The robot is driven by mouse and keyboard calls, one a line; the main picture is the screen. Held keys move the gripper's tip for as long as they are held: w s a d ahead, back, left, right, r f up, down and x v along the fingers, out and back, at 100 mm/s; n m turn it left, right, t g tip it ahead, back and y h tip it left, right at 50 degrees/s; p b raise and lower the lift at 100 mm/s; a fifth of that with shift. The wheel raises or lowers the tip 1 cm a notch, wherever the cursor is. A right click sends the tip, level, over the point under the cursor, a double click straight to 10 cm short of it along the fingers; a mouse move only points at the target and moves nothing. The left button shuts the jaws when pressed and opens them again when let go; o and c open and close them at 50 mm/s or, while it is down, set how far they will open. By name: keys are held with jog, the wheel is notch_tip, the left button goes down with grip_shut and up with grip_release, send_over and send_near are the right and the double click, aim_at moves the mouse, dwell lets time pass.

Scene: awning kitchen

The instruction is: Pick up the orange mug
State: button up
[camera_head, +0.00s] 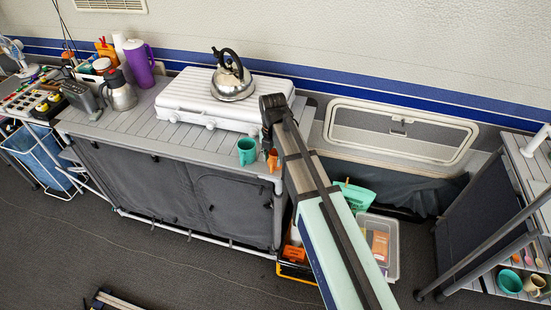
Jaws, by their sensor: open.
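The orange mug (273,160) stands near the right front corner of the grey slatted kitchen counter (130,122). It looks small, and my arm hides part of its right side. A teal mug (247,151) stands just to its left. My dark gripper (267,143) is at the far end of my arm, pointing down close above the orange mug. Its fingers are small and partly hidden, and whether they touch the mug cannot be made out. The gripper is open.
A white stove (200,99) with a steel kettle (232,80) stands behind the mugs. A purple jug (140,64) and a steel pot (120,92) are farther left. A clear bin (392,250) sits on the floor, right of the counter. A shelf with mugs (510,281) stands far right.

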aim_at(271, 168)
jog(key=shift+s+a+f+p, duration=0.15)
jog(key=shift+f+p, duration=0.5)
jog(key=shift+f, duration=0.9)
jog(key=shift+a+f+p, duration=0.15)
jog(key=shift+f+p, duration=0.5)
jog(key=shift+f, duration=0.85)
grip_shut()
